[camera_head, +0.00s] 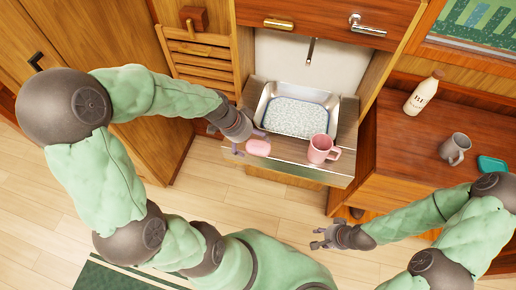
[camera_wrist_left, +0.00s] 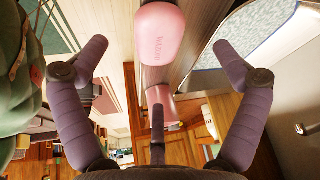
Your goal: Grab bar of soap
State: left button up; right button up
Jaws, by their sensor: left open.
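The pink bar of soap (camera_head: 258,147) lies on the front left of the steel counter around the sink. In the left wrist view the soap (camera_wrist_left: 160,35) shows lettering and lies ahead, between the two spread fingers. My left gripper (camera_head: 248,143) is open right beside the soap at the counter's left edge; I cannot tell whether it touches it. It also shows in the left wrist view (camera_wrist_left: 160,52). My right gripper (camera_head: 318,238) is open and empty, low in front of the counter, away from the soap.
A pink mug (camera_head: 320,149) stands right of the soap. The sink (camera_head: 261,105) holds a pale speckled surface behind them. A tap (camera_head: 311,52) is above. A bottle (camera_head: 423,93), a grey mug (camera_head: 455,148) and a teal item (camera_head: 492,164) stand on the right wooden counter.

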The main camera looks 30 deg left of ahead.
aim_at(257, 147)
pick_arm(q)
jog(key=b+x, duration=0.1)
jog(key=x, duration=0.3)
jog(key=shift+s+f+b, duration=0.1)
jog(key=shift+f+b, duration=0.1)
jog(key=shift+b, duration=0.1)
jog(key=shift+d+f, duration=0.1)
jog(key=shift+f, duration=0.3)
jog(key=c, duration=1.4)
